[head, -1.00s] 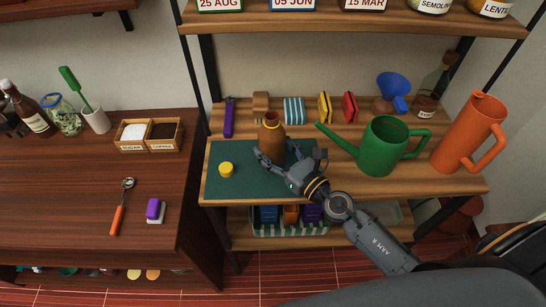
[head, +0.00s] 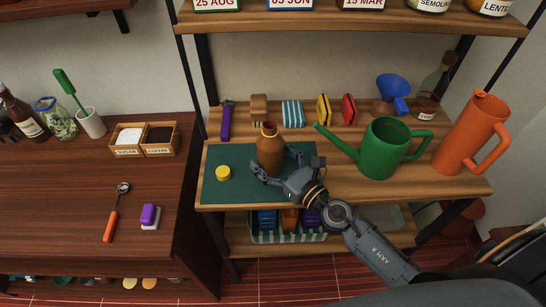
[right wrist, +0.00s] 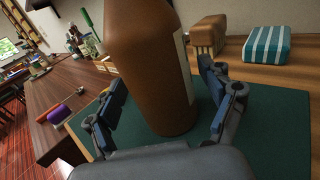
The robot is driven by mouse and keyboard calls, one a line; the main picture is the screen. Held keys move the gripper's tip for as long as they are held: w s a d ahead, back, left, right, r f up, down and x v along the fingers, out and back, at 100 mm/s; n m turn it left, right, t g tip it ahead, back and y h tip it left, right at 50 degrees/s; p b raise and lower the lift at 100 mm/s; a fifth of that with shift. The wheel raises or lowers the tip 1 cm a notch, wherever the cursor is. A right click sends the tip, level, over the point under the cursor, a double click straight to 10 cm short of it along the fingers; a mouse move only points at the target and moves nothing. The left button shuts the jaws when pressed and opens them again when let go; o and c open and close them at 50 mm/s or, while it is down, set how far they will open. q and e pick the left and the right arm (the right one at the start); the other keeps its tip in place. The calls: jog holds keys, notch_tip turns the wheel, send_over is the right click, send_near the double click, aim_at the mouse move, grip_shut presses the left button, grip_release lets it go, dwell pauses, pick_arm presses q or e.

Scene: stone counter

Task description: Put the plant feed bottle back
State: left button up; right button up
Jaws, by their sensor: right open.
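The brown bottle (head: 269,155), which I take to be the plant feed bottle, stands upright on the dark green mat (head: 240,192) on the wooden shelf. A yellow cap (head: 223,173) lies on the mat to its left. My right gripper (head: 277,166) is open at the bottle's front, with one finger on each side of it. In the right wrist view the bottle (right wrist: 150,70) rises between the spread blue-padded fingers (right wrist: 162,95), with gaps visible beside it. A pale label shows on its right side. My left gripper is not in view.
Behind stand a purple-handled tool (head: 225,122), a brown block (head: 259,108), a striped block (head: 293,113), and yellow and red items. A green watering can (head: 385,148), blue funnel (head: 392,90), glass bottle (head: 433,95) and orange jug (head: 472,130) stand right. The mat's left part is mostly clear.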

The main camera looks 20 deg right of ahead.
jog(key=shift+r, duration=0.15)
jog(key=shift+s+d, duration=0.1)
jog(key=shift+s, duration=0.15)
jog(key=b+v, duration=0.1)
jog(key=v, duration=0.2)
jog(key=b+v, duration=0.2)
jog(key=v, duration=0.1)
jog(key=b+v, duration=0.2)
jog(key=v, duration=0.2)
jog(key=shift+f, duration=0.3)
jog(key=shift+s+d+r+b, duration=0.25)
jog(key=shift+s+r+b, duration=0.05)
jog(key=shift+s+b, duration=0.35)
